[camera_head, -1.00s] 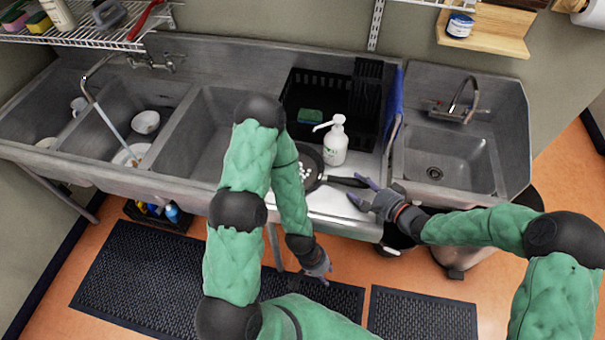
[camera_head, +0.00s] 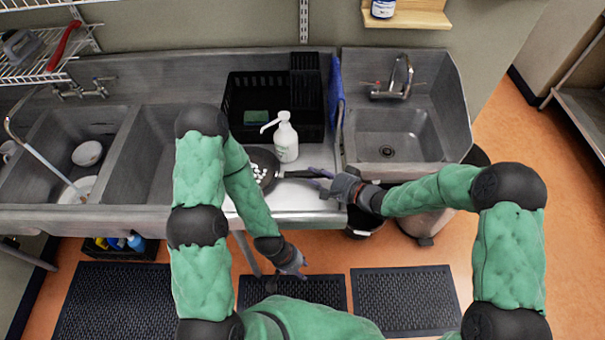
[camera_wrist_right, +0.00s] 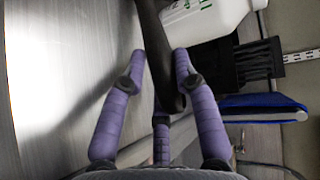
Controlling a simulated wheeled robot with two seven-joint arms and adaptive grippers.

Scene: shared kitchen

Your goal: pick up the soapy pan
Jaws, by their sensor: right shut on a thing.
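The soapy pan (camera_head: 262,166) is a dark frying pan with white suds in it. It sits on the metal drainboard, partly hidden behind my left arm. Its black handle (camera_head: 301,174) points right. My right gripper (camera_head: 326,183) is at the handle's end and shut on it. In the right wrist view the handle (camera_wrist_right: 158,50) runs between the purple fingers of the right gripper (camera_wrist_right: 160,95). My left gripper (camera_head: 294,265) hangs low in front of the counter, away from the pan, and its fingers are too small to read.
A white pump bottle (camera_head: 286,142) stands just behind the pan handle. A black dish rack (camera_head: 240,100) with a green sponge is behind it. A small sink (camera_head: 390,146) lies to the right, and larger basins lie left.

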